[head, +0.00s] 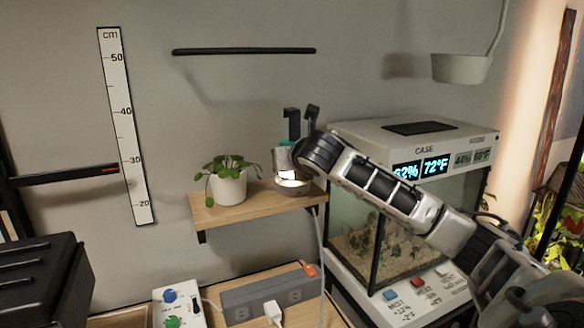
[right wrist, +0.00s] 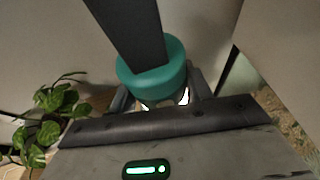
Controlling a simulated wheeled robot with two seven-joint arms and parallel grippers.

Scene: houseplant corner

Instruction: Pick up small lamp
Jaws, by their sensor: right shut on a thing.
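The small lamp (head: 292,188) stands at the right end of the wooden wall shelf. Its round grey base glows with warm white light. A teal collar (right wrist: 152,78) with a dark bar rising from it fills the upper middle of the right wrist view; the collar also shows in the head view (head: 285,143). My right gripper (right wrist: 160,97) reaches in from the right and is shut on the lamp, its fingers on either side below the collar. The gripper hides part of the lamp. I cannot tell whether the base is clear of the shelf. My left gripper is not in view.
A potted plant (head: 229,187) stands left of the lamp on the wooden shelf (head: 245,211). A glass terrarium case (head: 345,215) stands close on the right, under my right arm. A grey power strip (head: 262,299) lies below. A black rail (head: 244,51) is above.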

